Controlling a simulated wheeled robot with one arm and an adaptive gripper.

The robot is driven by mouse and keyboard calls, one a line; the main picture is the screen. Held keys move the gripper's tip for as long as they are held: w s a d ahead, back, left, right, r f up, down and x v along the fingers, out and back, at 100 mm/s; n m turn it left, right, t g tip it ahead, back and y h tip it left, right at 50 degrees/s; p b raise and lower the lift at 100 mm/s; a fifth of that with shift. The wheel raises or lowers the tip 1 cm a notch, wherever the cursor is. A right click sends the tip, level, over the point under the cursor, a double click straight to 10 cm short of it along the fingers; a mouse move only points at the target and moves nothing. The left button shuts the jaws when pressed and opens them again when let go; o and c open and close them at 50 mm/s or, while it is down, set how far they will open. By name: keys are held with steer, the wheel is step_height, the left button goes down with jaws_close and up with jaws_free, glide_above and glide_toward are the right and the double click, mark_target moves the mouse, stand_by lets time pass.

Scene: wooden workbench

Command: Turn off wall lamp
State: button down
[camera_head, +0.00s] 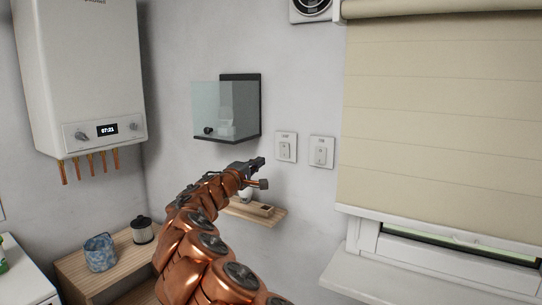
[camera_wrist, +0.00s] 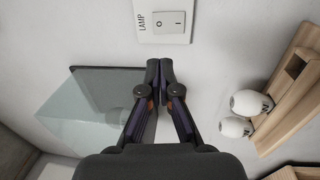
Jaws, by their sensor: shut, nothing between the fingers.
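A white wall switch marked LAMP (camera_wrist: 165,22) shows at the top of the wrist view, with a rocker marked O and I. It appears to be the left of two switch plates (camera_head: 286,146) in the head view. I cannot tell which way its rocker is pressed. My gripper (camera_head: 259,163) is shut and empty, left of and slightly below that plate. In the wrist view my gripper (camera_wrist: 159,68) has its fingertips together, just below the switch in the picture, seemingly apart from it. No lit lamp can be made out.
A glass box (camera_head: 239,108) on a dark back is on the wall above my gripper. A small wooden shelf (camera_head: 275,216) with white objects is below. A second switch plate (camera_head: 321,151) is to the right, before the window blind (camera_head: 440,110). A boiler (camera_head: 85,75) hangs left.

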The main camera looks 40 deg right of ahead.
mark_target(283, 146)
steer(key=shift+p+x, duration=2.15)
steer(key=shift+x, duration=4.55)
steer(key=shift+d, duration=0.1)
steer(key=shift+w, duration=0.1)
steer(key=shift+d+r+p, duration=0.15)
steer(key=shift+r+p, duration=0.05)
steer(key=shift+p, duration=0.2)
steer(key=shift+d+f+y, duration=0.15)
steer(key=shift+y, duration=0.15)
steer(key=shift+a+b, duration=0.55)
steer(key=r+b+v, duration=0.2)
steer(key=b+v, duration=0.2)
steer(key=v, duration=0.8)
steer(key=shift+s+a+r, duration=0.25)
steer(key=shift+a+r, duration=0.1)
steer(key=shift+a, duration=0.1)
